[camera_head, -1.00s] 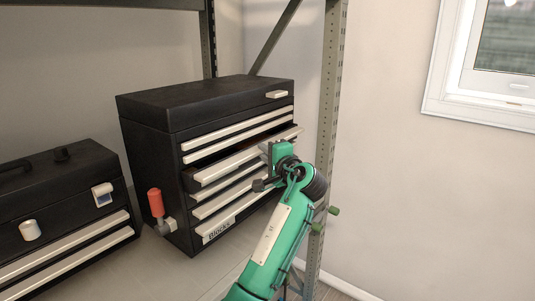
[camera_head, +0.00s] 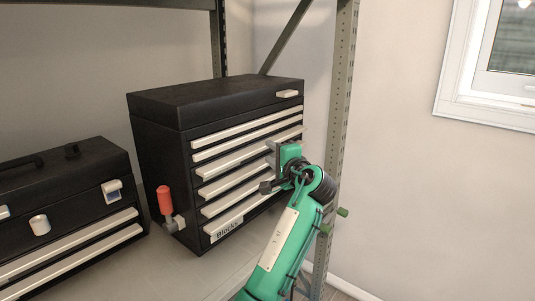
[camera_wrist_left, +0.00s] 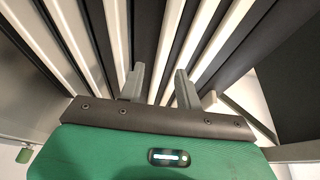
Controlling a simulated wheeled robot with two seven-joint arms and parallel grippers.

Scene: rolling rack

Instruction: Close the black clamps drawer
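The black tool chest (camera_head: 160,160) stands on the shelf with a stack of drawers with white handle strips. The third drawer from the top (camera_head: 222,162) sits nearly flush with the others. No clamps label is readable; the bottom drawer is labelled "Blocks". My left gripper (camera_head: 283,158) is at the right part of the drawer fronts, close against the third drawer. In the left wrist view its two fingers (camera_wrist_left: 160,84) are apart, with nothing clearly held between them, and point at the white strips. Contact with the drawer front cannot be told. My right gripper is not in view.
A second black toolbox (camera_head: 60,200) stands at the left. A red-handled tool (camera_head: 165,203) stands between the boxes. A metal rack post (camera_head: 340,130) rises close to my left arm at the right. Bare shelf (camera_head: 190,275) lies in front of the chest.

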